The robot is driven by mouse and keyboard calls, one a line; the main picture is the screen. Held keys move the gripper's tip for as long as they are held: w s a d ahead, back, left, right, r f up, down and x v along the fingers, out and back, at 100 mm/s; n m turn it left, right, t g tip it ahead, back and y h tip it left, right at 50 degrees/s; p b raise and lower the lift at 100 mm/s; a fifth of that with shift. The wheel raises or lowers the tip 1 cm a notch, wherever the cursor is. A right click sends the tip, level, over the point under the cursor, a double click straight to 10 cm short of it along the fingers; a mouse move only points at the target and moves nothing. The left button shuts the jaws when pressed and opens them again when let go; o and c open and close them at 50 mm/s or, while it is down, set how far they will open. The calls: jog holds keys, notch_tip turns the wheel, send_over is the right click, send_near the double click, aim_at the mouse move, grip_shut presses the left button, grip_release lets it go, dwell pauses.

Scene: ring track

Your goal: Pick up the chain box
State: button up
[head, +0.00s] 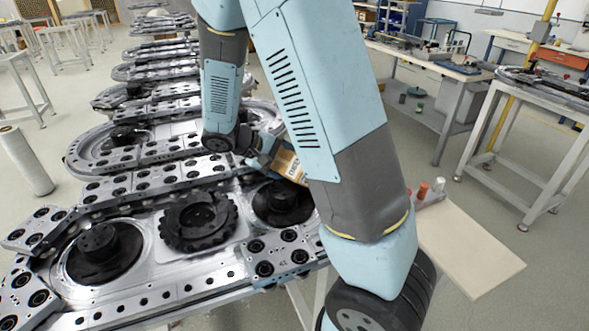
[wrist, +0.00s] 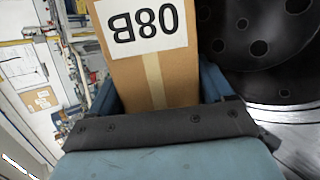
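The chain box is a brown cardboard box (wrist: 158,82) with a white label reading "08B", upside down in the wrist view. It stands between the two blue fingers of my gripper (wrist: 160,95), which lie close against its left and right sides, so my gripper looks shut on it. In the head view the chain box (head: 288,165) is tilted, and my arm hides its right part. My gripper (head: 266,155) reaches it from the left, above the track by a dark round hub (head: 282,200). Whether the box touches the track below is hidden.
The metal ring track (head: 150,180) with a dark chain sprocket (head: 198,220) fills the left and middle. A pale board (head: 465,245) with small spools lies at right. A workbench (head: 425,60) and a white-legged table (head: 540,90) stand behind. Open floor lies between them.

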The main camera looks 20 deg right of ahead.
grip_shut()
dwell(0.6)
jog(key=shift+r, duration=0.15)
